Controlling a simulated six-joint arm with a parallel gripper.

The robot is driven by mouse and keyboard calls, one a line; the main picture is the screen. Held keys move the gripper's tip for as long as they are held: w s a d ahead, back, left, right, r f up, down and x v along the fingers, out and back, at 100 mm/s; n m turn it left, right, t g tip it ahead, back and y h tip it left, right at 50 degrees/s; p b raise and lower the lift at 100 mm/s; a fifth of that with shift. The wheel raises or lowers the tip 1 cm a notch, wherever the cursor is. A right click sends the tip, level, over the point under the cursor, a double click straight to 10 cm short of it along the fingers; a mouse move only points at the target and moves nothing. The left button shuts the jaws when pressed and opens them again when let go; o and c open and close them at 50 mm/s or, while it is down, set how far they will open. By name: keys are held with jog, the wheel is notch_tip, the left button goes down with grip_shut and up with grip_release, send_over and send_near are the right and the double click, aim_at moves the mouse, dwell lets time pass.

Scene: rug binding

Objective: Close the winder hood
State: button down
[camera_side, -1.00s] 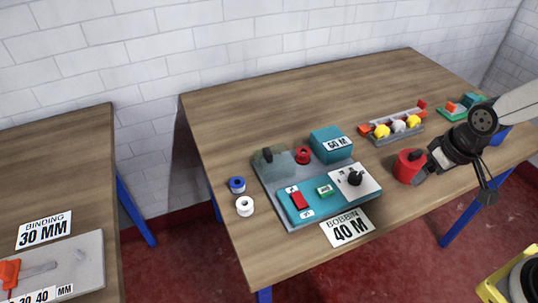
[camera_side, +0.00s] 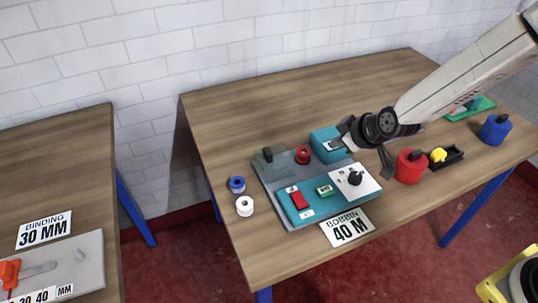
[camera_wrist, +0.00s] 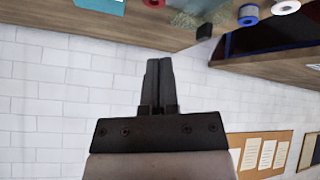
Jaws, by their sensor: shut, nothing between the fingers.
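The winder (camera_side: 312,195) is a teal and grey unit on the wooden table. Its hood (camera_side: 272,165) is a grey-green, see-through panel with a dark handle at the back left of the unit, and seems to be raised. The hood and handle also show at the top edge of the wrist view (camera_wrist: 186,18), which is upside down. My gripper (camera_side: 342,143) is over the teal box (camera_side: 326,140) at the unit's back right, to the right of the hood and apart from it. The wrist view shows its fingers (camera_wrist: 158,64) together and empty.
A red spool (camera_side: 303,154) sits between hood and teal box. Blue (camera_side: 237,184) and white (camera_side: 244,206) spools stand left of the winder. The table behind is clear.

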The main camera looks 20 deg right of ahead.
aim_at(275, 159)
jog(key=w+a+f+n+t, duration=0.25)
jog(key=w+a, duration=0.35)
jog(key=a, duration=0.3)
jog(key=s+a+f+n+t+h, duration=0.1)
jog(key=a+f+n+t, duration=0.1)
jog(key=a, duration=0.2)
jog(key=s+a+f+n+t+h, duration=0.1)
jog(key=a+f+n+t+h, duration=0.1)
jog(key=a+f, duration=0.1)
jog(key=s+a+f+n+t+h, duration=0.2)
jog(key=a, duration=0.3)
jog(key=shift+s+f+n+t, duration=0.1)
jog(key=shift+f+n+t, duration=0.2)
jog(key=shift+n+t, duration=0.05)
jog(key=shift+s+a+f+h, duration=0.15)
jog(key=shift+s+f+h, duration=0.1)
jog(key=shift+s+h, duration=0.2)
jog(key=shift+w, duration=0.15)
jog(key=x, duration=1)
jog(key=shift+r, duration=0.1)
jog(key=shift+d, duration=2)
